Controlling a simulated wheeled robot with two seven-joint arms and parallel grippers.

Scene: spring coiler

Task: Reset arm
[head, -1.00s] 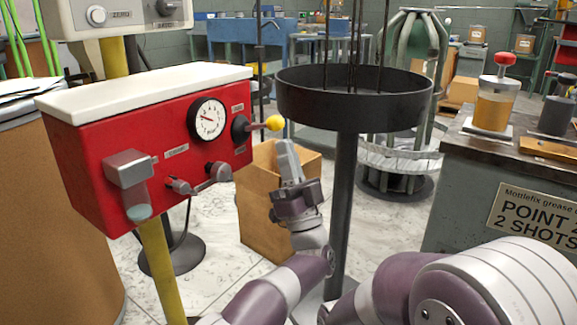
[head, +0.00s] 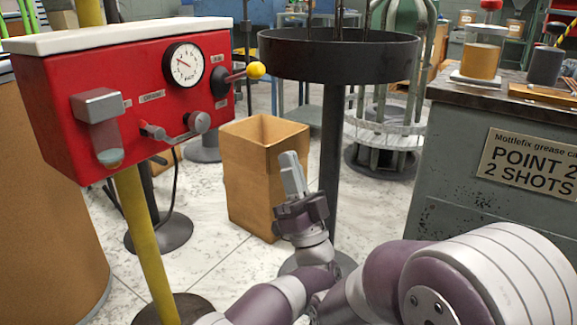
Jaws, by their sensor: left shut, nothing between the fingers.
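My left gripper (head: 292,172) is shut and empty, pointing up, in the lower middle of the head view. It stands in front of an open cardboard box (head: 262,165) on the floor and touches nothing that I can see. The red machine box (head: 60,112) with a white top is to its left. That box carries a round gauge (head: 184,64), a lever with a yellow knob (head: 255,71), a grey crank handle (head: 198,122) and a grey spout (head: 97,107). My right gripper is not in view.
A black round tray on a post (head: 335,60) stands just behind my gripper, to the right. A grey cabinet (head: 455,150) with a grease sign (head: 530,163) is at the right. A yellow post (head: 148,250) holds up the red box. Pale floor shows between them.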

